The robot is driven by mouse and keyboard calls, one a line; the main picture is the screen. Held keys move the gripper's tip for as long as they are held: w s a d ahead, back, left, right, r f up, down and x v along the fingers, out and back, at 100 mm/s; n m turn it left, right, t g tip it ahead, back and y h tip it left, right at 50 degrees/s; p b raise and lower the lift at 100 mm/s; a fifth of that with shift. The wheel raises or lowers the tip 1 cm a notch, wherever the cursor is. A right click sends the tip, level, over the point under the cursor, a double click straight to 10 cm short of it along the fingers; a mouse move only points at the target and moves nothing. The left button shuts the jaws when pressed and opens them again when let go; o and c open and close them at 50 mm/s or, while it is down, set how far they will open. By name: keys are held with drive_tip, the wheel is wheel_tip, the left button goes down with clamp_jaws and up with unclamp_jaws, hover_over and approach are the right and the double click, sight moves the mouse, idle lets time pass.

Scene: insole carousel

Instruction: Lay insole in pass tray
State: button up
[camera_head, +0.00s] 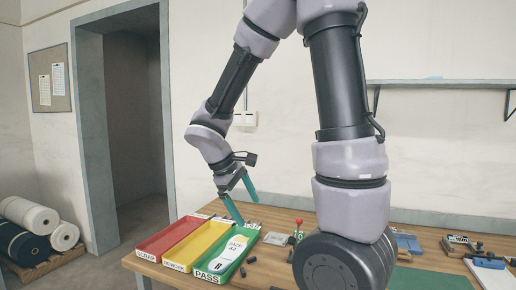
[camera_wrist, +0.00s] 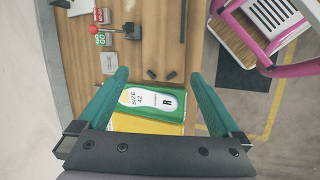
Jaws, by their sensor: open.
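A white insole (camera_head: 233,248) marked SIZE 42 lies in the green pass tray (camera_head: 252,229), the rightmost of three trays in the head view. In the wrist view, the insole (camera_wrist: 152,101), also marked R, lies flat and lengthwise in the green tray (camera_wrist: 174,82). My gripper (camera_head: 247,211) is above the trays with its teal fingers spread. In the wrist view, my gripper (camera_wrist: 159,73) is open and empty, its fingers on either side of the insole and apart from it.
The yellow rework tray (camera_head: 196,246) and red scrap tray (camera_head: 170,238) stand left of the pass tray. Small dark pieces (camera_wrist: 160,74) lie beside it on the wooden table. A red-knobbed lever (camera_wrist: 96,30) stands farther off. A pink frame (camera_wrist: 255,45) is at upper right in the wrist view.

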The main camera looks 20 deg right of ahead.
drive_tip(key=s+r+m+t+y, duration=0.3)
drive_tip(key=s+r+m, duration=0.1)
drive_tip(key=r, duration=0.4)
drive_tip(key=s+r+m+t+y, duration=0.3)
drive_tip(key=s+r+m+y, duration=0.1)
drive_tip(key=r+m, duration=0.3)
drive_tip(key=shift+r+m, duration=0.3)
drive_tip(key=shift+r, duration=0.65)
drive_tip(key=shift+d, duration=0.1)
